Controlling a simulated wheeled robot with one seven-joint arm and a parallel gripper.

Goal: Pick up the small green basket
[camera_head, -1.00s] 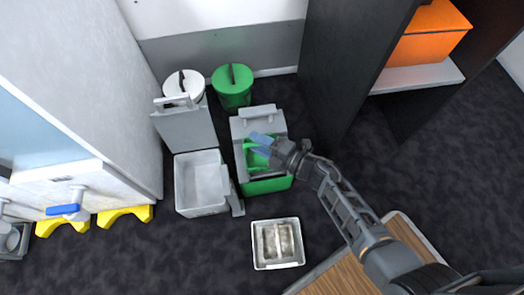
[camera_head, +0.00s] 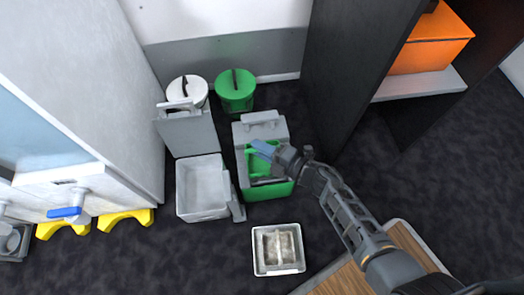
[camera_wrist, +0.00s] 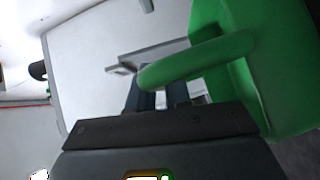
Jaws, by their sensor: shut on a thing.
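The small green basket (camera_head: 257,163) is at the open top of a green bin with a raised grey lid (camera_head: 260,128), in the middle of the head view. My gripper (camera_head: 263,148), with bluish fingers, is over it and shut on the basket's handle. In the wrist view the green basket (camera_wrist: 275,60) fills the right side, and its rounded handle (camera_wrist: 200,60) crosses in front of my fingers (camera_wrist: 158,100). The contact between fingers and handle is partly hidden. The basket appears tilted in the wrist view.
An open grey bin (camera_head: 203,190) stands to the left, and a pale tray (camera_head: 278,250) lies in front. A white bucket (camera_head: 187,92) and a green bucket (camera_head: 236,92) stand behind. A dark shelf unit (camera_head: 345,70) rises at right.

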